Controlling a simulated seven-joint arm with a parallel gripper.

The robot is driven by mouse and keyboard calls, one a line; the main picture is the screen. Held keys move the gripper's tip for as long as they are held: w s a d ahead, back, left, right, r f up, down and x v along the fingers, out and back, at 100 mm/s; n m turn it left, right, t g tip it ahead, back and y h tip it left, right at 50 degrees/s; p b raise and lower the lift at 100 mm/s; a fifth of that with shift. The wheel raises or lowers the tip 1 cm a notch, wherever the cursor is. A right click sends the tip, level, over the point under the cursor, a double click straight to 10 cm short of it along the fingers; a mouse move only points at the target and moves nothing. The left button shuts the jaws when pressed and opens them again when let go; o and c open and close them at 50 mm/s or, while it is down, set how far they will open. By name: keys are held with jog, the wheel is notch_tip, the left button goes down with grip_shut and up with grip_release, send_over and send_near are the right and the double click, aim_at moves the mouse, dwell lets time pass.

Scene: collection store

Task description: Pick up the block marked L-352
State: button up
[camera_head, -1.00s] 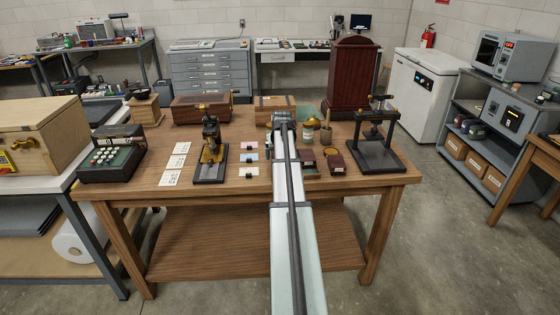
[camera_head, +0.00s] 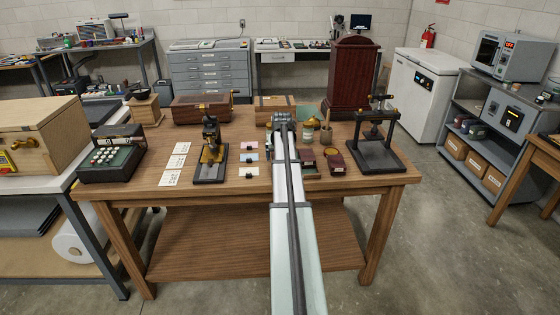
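My arm reaches forward over the wooden table (camera_head: 230,190) in the head view. My gripper (camera_head: 282,117) is at its far end, over the middle of the table; its fingers are too small and too hidden to tell open from shut. Small dark pieces lie on coloured cards left of my arm: a pink card (camera_head: 248,146), a blue card (camera_head: 248,157) and a pale card (camera_head: 249,172). No marking L-352 is readable, so I cannot tell which piece is that block. My arm hides part of the tabletop.
White printed sheets (camera_head: 175,162) lie further left. A tall red-brown cabinet (camera_head: 352,75) stands at the back.

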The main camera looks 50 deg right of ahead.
jog(key=c, duration=1.2)
jog(key=shift+o, duration=0.2)
jog(key=shift+r, duration=0.1)
